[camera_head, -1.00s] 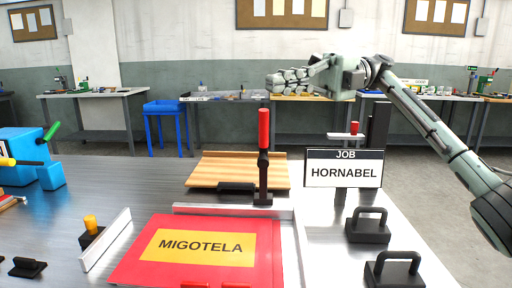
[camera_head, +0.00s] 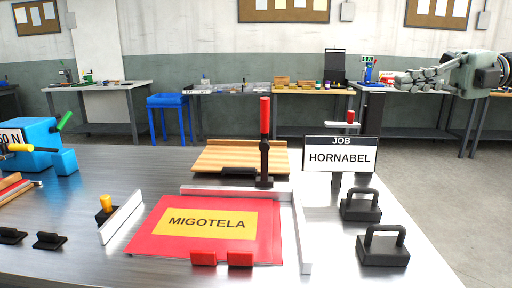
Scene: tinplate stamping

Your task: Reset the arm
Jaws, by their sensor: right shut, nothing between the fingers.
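My right gripper (camera_head: 421,78) is at the upper right in the head view, raised above and behind the right edge of the workbench. Its fingers point left, are shut and hold nothing. It is apart from everything on the bench. My left gripper is out of view. On the metal workbench (camera_head: 82,181) lies a red plate with a yellow MIGOTELA label (camera_head: 210,224). A JOB sign reading HORNABEL (camera_head: 340,157) stands behind it to the right.
A red-handled lever (camera_head: 264,140) stands behind the plate, near a wooden board (camera_head: 222,159). Two black handled blocks (camera_head: 361,207) (camera_head: 384,250) sit at the right. A blue machine (camera_head: 38,142) is at the left. Open floor lies beyond the bench's right edge.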

